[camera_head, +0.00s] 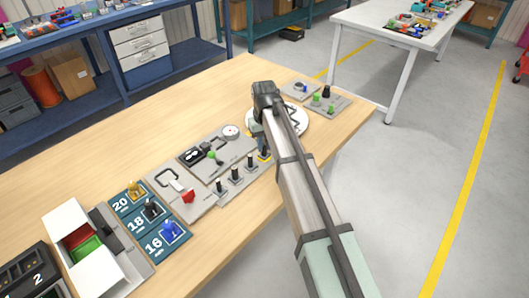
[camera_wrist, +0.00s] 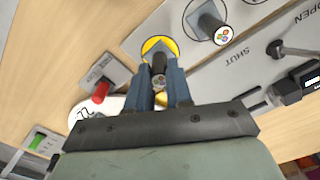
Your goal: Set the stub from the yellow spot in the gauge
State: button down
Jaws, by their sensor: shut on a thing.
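My gripper (camera_wrist: 168,90) is shut on a dark stub (camera_wrist: 159,62) with a pale, coloured-dot end, which shows between the blue fingers in the wrist view. The stub lies over the yellow spot (camera_wrist: 152,42); whether it touches the spot or is lifted I cannot tell. In the head view my gripper (camera_head: 263,143) is over the far end of the stub row, and the yellow spot (camera_head: 266,158) shows just below it.
Several dark stubs (camera_head: 235,174) stand in a row beside the grip. A white disc (camera_head: 291,120) lies behind my gripper. Bare wood (camera_head: 150,130) is free at the back left.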

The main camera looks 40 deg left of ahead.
notch_tip(320, 180, up, 7)
jog(key=shift+r, duration=0.2)
dwell(0.3)
jog(key=shift+s, duration=0.1)
jog(key=shift+s+a, duration=0.25)
jog(key=shift+s, duration=0.05)
jog(key=s+a, duration=0.4)
jog(key=a, duration=0.5)
jog(key=s+a, duration=0.3)
jog(key=a, duration=0.5)
jog(key=shift+s+f, duration=0.1)
jog(key=shift+f, duration=1.65)
jog(key=shift+f, duration=0.15)
